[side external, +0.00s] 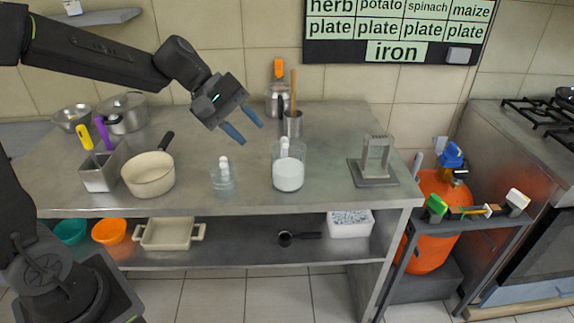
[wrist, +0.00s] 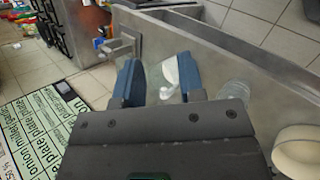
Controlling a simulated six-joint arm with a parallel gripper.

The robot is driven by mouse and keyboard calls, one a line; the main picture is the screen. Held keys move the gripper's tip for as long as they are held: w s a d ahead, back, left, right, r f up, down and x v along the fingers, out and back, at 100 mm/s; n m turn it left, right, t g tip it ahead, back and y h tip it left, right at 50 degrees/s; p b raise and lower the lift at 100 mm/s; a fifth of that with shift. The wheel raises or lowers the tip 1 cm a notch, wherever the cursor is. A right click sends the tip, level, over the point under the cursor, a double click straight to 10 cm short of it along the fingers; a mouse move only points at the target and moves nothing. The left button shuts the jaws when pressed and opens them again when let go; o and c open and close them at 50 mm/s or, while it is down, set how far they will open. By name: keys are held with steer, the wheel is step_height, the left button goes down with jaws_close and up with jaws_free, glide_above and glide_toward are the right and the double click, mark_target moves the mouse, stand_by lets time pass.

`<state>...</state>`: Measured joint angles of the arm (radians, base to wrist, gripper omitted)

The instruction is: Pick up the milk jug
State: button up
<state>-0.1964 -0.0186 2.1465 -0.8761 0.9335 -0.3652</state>
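The milk jug (side external: 288,172) looks like a clear glass vessel with white milk in its lower part and a white piece sticking up inside.
A smaller clear glass (side external: 223,180) stands left of the jug. A metal cup with utensils (side external: 292,125) and a kettle (side external: 277,98) stand behind it. A grey stand (side external: 375,165) is to the right, a cream pan (side external: 148,175) further left. The table front is clear.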

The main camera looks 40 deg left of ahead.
steer(key=w+a+f+n+t+h, duration=0.1)
steer(key=w+a+f+n, duration=0.1)
steer(key=w+n, duration=0.15)
steer(key=w+a+f+n+h, duration=0.1)
steer(key=w+a+n, duration=0.1)
steer(key=w, duration=0.2)
steer(key=n+t, duration=0.5)
steer(key=n, duration=0.5)
glide_above(279, 148)
steer(key=a, duration=0.6)
step_height(279, 148, down, 9)
steer(key=f, duration=0.5)
steer(key=shift+s+a+f, duration=0.1)
steer(key=shift+s, duration=0.1)
steer(key=shift+f, duration=0.45)
steer(key=shift+f+x, duration=0.2)
steer(key=shift+x, duration=1.15)
steer(key=shift+f+x, duration=0.25)
steer(key=shift+x, duration=1.1)
steer(key=shift+s+a, duration=0.1)
steer(key=shift+a, duration=0.05)
steer(key=shift+c, duration=0.5)
steer(key=shift+r, duration=0.15)
jaws_close()
